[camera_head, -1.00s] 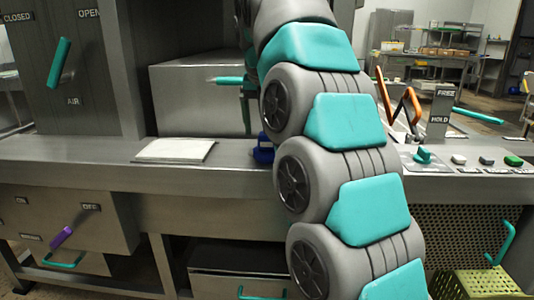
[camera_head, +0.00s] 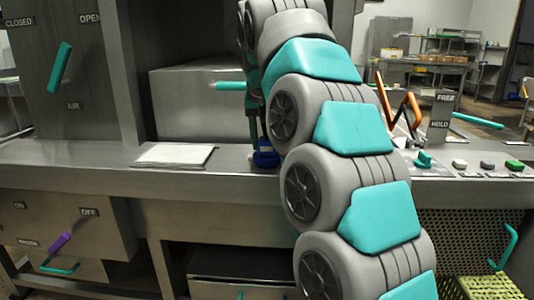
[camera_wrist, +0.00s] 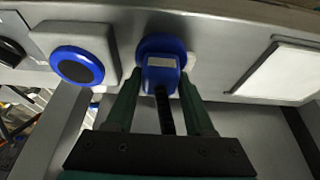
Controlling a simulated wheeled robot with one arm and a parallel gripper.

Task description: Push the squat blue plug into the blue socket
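The squat blue plug (camera_wrist: 162,72) has a round blue base and a pale patch on top. It stands on the steel counter, and it also shows in the head view (camera_head: 265,156), partly hidden by my arm. My gripper (camera_wrist: 162,82) comes down over it, with one green finger on each side. The fingers look spread around the plug; whether they touch it is hard to see. A blue ring with a dark centre on a pale block (camera_wrist: 75,66), likely the blue socket, lies left of the plug in the wrist view. My arm hides this block in the head view.
A white panel (camera_wrist: 283,70) lies right of the plug in the wrist view, and left of it on the counter in the head view (camera_head: 174,155). A dark round part (camera_wrist: 10,52) stands beyond the ringed block. A steel box (camera_head: 200,105) is behind the plug.

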